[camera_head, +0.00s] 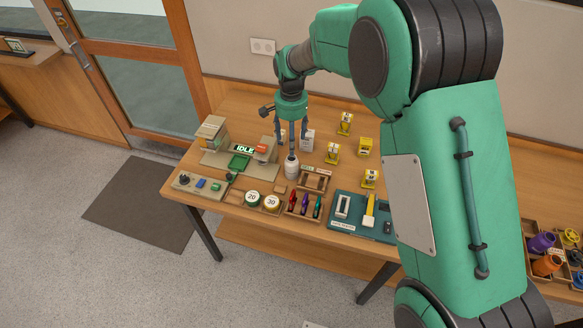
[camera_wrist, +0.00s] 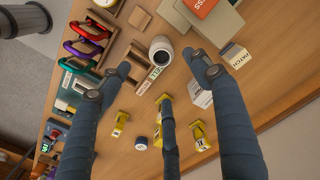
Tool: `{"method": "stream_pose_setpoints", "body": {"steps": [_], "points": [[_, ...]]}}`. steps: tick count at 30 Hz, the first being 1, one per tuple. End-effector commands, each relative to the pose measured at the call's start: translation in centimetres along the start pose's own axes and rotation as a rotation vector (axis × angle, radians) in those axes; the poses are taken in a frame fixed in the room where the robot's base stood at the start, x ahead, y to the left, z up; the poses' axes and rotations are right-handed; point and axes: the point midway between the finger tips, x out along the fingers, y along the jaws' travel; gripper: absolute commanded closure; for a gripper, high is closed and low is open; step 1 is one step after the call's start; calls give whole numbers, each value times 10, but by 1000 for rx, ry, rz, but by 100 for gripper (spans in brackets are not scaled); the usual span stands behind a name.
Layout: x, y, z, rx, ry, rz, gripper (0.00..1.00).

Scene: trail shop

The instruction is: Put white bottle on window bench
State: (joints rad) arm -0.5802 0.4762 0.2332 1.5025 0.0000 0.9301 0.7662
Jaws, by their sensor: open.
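The white bottle (camera_head: 291,168) stands upright on the wooden worktable (camera_head: 233,103), just below my gripper in the head view. In the wrist view the bottle (camera_wrist: 160,50) shows from above with a dark round top, beyond my spread fingers. My gripper (camera_head: 292,137) is open and empty; its fingers (camera_wrist: 157,76) are apart from one another in the wrist view. A wooden bench (camera_head: 30,62) with a small sign on it is at the far left, beside the door. No label confirms it as the window bench.
Around the bottle are a white box (camera_head: 307,140), a wooden tray (camera_head: 315,181), yellow pieces (camera_head: 333,153), a machine reading IDLE (camera_head: 243,150) and a teal tray (camera_head: 343,221). A dark mat (camera_head: 138,203) lies on open floor before the door (camera_head: 128,65).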

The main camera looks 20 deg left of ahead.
Motion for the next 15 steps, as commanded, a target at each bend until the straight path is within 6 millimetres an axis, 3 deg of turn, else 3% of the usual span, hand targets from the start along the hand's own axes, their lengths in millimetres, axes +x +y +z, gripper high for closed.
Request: {"method": "stream_pose_setpoints", "body": {"steps": [8,15], "points": [[1,0,0,0,0,0,37],[20,1,0,0,-1,0,37]]}}
